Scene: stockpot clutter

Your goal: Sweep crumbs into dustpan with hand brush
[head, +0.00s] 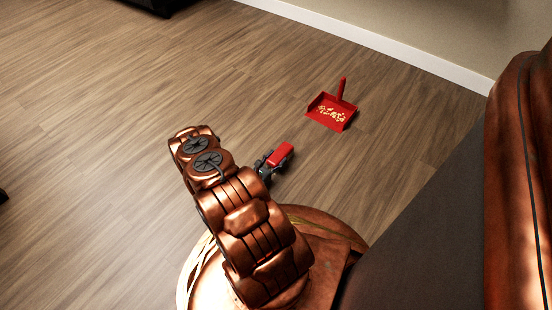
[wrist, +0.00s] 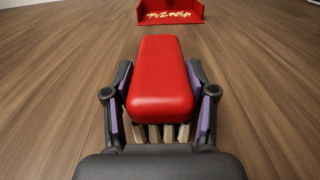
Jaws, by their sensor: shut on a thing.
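The red dustpan (head: 341,97) lies on the wood floor near the wall, its handle pointing away from me. Yellowish crumbs (head: 331,114) lie in its tray, and they also show in the wrist view (wrist: 168,14) inside the red pan (wrist: 197,8). My gripper (head: 268,166) is shut on the hand brush (head: 281,155), which has a red body. In the wrist view the brush (wrist: 160,75) sits between the two fingers of my gripper (wrist: 160,110), with pale bristles below it. The brush is apart from the dustpan. Whether the bristles touch the floor is hidden.
Bare wood floor (head: 110,90) is open to the left and around the dustpan. A white baseboard (head: 400,55) and wall run behind the dustpan. A dark object (head: 155,4) is at the top left edge. I see no crumbs on the visible floor.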

